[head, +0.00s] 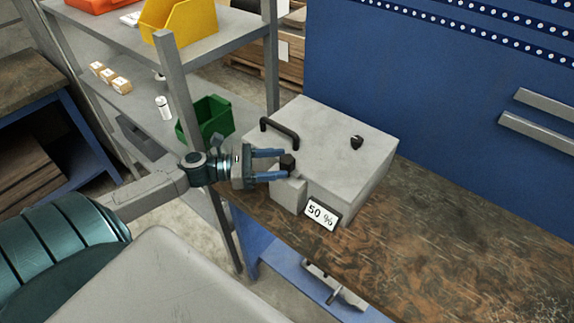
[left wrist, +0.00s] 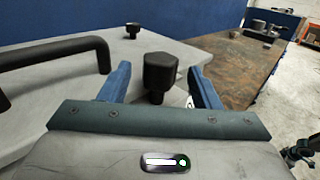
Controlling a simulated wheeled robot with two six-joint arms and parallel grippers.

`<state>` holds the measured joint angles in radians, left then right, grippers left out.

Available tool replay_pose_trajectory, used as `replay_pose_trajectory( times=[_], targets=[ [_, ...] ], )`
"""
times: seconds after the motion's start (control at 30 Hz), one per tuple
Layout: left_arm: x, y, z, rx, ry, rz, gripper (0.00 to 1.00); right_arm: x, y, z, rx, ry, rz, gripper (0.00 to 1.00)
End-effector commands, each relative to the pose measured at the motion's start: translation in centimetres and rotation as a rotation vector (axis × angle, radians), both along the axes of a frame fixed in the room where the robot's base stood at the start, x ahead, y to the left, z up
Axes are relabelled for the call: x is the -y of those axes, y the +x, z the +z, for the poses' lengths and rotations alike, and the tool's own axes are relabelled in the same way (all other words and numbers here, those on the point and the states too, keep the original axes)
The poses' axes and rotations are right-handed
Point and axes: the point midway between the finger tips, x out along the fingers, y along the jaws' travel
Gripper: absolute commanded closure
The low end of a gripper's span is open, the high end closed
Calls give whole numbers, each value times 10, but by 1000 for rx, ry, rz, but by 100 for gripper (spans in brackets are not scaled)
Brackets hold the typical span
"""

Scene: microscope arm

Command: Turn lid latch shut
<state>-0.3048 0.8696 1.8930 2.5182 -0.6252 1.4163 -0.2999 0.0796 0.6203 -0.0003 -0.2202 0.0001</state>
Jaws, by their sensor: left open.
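A grey box with a flat lid (head: 325,135) stands on the workbench. A black latch knob (head: 287,162) sits near the lid's front left edge; it also shows in the left wrist view (left wrist: 160,72). My left gripper (head: 280,164) is open, with its blue fingers on either side of the latch knob. In the left wrist view the knob stands between the two fingers (left wrist: 157,85), with gaps visible on both sides. A black handle (head: 280,132) and a second small black knob (head: 356,142) are on the lid. My right gripper is out of view.
A sign reading "50 %" (head: 321,214) is on the box's front. The brown bench top (head: 440,240) is clear to the right. A grey shelf rack with a green bin (head: 207,119) and a yellow bin (head: 180,20) stands at the left. A blue panel (head: 430,90) rises behind.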

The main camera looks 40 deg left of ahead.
Motion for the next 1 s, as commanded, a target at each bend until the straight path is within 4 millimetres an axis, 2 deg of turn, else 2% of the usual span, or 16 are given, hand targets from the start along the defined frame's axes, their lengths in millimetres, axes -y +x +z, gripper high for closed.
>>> replay_pose_trajectory(
  times=[0.3,0.7,0.77,0.93,1.0],
  targets=[
    [20,17,2,3,-2,1,43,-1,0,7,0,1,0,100],
    [24,21,0,-1,1,1,43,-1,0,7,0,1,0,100],
    [24,21,0,-1,1,1,51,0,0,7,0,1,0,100],
    [24,20,0,-1,1,1,84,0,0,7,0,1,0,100],
    [24,20,0,-1,1,1,88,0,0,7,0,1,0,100]
  ],
)
